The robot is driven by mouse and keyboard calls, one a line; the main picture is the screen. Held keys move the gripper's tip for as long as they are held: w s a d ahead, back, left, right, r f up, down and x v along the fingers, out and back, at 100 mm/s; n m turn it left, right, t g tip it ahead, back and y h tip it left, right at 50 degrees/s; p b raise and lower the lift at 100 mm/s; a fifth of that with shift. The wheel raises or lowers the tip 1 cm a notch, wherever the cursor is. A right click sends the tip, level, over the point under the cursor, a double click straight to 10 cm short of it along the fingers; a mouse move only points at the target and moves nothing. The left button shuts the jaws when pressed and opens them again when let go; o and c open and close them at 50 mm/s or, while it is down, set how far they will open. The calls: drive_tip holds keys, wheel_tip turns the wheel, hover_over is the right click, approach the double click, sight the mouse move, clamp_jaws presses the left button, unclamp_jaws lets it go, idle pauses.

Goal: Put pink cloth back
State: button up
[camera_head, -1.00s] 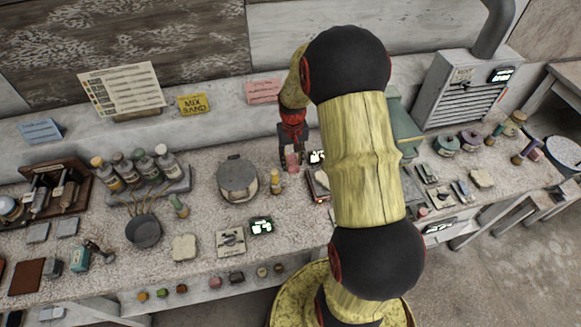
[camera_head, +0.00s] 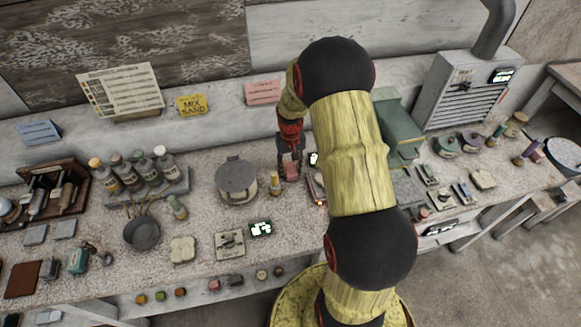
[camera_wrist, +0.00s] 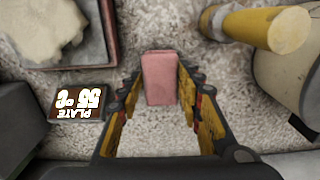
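The pink cloth (camera_wrist: 160,78) is a small, flat-faced folded block in the wrist view. My gripper (camera_wrist: 160,88) has one finger on each side of it, and the fingertips look close against its long edges. In the head view the pink cloth (camera_head: 290,173) shows just below my gripper (camera_head: 290,160), over the worktop right of the small yellow-capped bottle. Whether its underside touches the worktop I cannot tell.
A round grey pot (camera_head: 236,178) and the yellow-capped bottle (camera_head: 275,184) stand left of the cloth. A plate display (camera_wrist: 80,102) and a reddish-edged tray (camera_wrist: 112,50) lie close by on the other side. A green box (camera_head: 397,130) stands behind my arm.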

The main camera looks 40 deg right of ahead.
sight(291, 168)
drive_tip(key=o, duration=0.3)
drive_tip(key=shift+o, duration=0.2)
drive_tip(key=a+r+n+t+p, duration=0.1)
drive_tip(key=a+r, duration=0.2)
drive_tip(key=r, duration=0.7)
drive_tip(key=a+r+p, duration=0.1)
drive_tip(key=a+r, duration=0.2)
drive_tip(key=r, duration=0.8)
drive_tip(key=s+a+r+n+t, duration=0.2)
drive_tip(key=s+a+r, duration=0.4)
drive_tip(key=a+r, duration=0.2)
drive_tip(key=s+a+r+n+t, duration=0.1)
drive_tip(key=s+a+r, duration=0.2)
drive_tip(key=s+a, duration=0.2)
drive_tip(key=s+a+r+n+t, duration=0.1)
drive_tip(key=s+a+r, duration=0.2)
drive_tip(key=s, duration=0.6)
drive_tip(key=shift+a+t, duration=0.3)
drive_tip(key=shift+a, duration=0.65)
